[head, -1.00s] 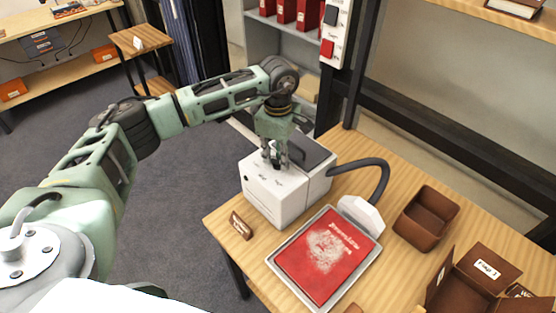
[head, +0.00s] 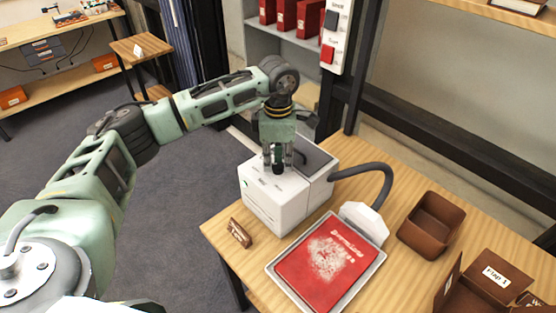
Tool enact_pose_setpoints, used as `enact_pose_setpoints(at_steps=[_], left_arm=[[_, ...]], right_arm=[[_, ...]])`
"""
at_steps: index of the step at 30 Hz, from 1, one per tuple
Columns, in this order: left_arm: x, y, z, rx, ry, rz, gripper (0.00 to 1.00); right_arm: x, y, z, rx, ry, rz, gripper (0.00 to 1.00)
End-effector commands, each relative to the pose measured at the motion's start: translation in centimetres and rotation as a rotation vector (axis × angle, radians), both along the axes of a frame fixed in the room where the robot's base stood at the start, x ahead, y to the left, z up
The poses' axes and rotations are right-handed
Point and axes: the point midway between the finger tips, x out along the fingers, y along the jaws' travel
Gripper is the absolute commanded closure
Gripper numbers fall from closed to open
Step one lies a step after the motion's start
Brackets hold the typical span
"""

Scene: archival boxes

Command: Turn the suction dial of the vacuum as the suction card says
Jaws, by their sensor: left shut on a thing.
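The vacuum (head: 290,198) is a white box with a grey rear part, standing on the wooden table. Small dark labels are on its top, too small to read. My left gripper (head: 278,168) points down at the top of the vacuum, shut on the suction dial, which the fingers mostly hide. My right gripper is not in view.
A grey hose (head: 375,168) runs from the vacuum to a white nozzle (head: 364,221). A red book (head: 326,262) with pale dust lies in a grey tray (head: 377,266). An empty brown box (head: 432,224) and a flap box (head: 490,275) stand at right. A black post rises behind.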

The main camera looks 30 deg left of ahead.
Motion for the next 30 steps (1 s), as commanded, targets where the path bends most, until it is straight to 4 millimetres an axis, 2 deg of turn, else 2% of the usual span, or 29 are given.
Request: enact_pose_setpoints(at_steps=[5, 6, 12, 23, 26, 30], left_arm=[[0.1, 0.0, 0.2, -0.001, -0.005, 0.0, 1.0], [0.1, 0.0, 0.2, -0.001, -0.005, 0.0, 0.88], [0.1, 0.0, 0.1, 0.0, -0.004, -0.001, 0.71], [0.1, 0.0, 0.4, 0.0, -0.002, -0.002, 0.7], [0.1, 0.0, 1.4, 0.0, -0.004, -0.002, 0.7], [0.2, 0.0, 4.1, -0.001, -0.007, -0.002, 0.7]], right_arm=[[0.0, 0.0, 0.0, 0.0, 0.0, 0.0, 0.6], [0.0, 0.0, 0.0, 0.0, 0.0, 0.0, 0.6], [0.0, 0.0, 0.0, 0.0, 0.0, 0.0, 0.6], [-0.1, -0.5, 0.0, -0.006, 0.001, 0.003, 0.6], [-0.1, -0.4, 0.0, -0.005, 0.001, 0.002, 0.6], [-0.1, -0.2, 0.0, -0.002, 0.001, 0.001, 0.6]])
